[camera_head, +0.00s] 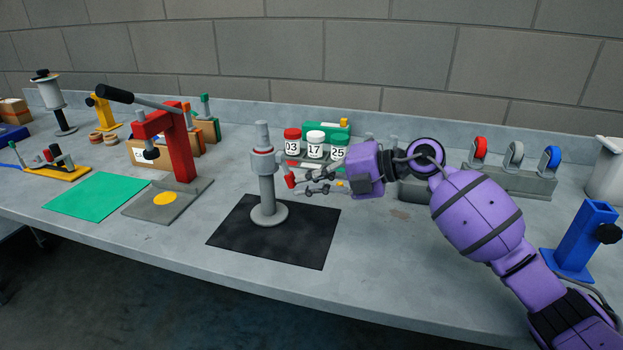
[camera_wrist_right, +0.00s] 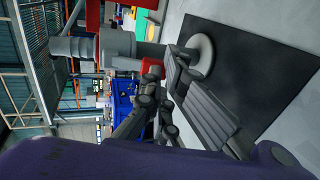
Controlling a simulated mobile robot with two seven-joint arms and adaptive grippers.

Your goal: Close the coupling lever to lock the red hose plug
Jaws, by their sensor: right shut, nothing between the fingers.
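A grey coupling (camera_head: 263,163) sits on an upright grey post (camera_head: 267,190) with a round foot. In the right wrist view the coupling (camera_wrist_right: 120,45) lies sideways at the upper left. A small red part (camera_head: 290,181), likely the hose plug, is at the coupling's right side; it also shows in the wrist view (camera_wrist_right: 150,69). I cannot make out the lever separately. My right gripper (camera_head: 300,183) is shut and empty. Its fingertips are right beside the red part and partly cover it; I cannot tell if they touch. My left gripper is out of view.
A black mat (camera_head: 310,245) lies under the post. Behind stand several numbered jars (camera_head: 316,145) and a green case (camera_head: 326,129). A red clamp press (camera_head: 181,150) is at left; a caster rack (camera_head: 510,181) and a blue stand (camera_head: 580,240) are at right. The front bench is clear.

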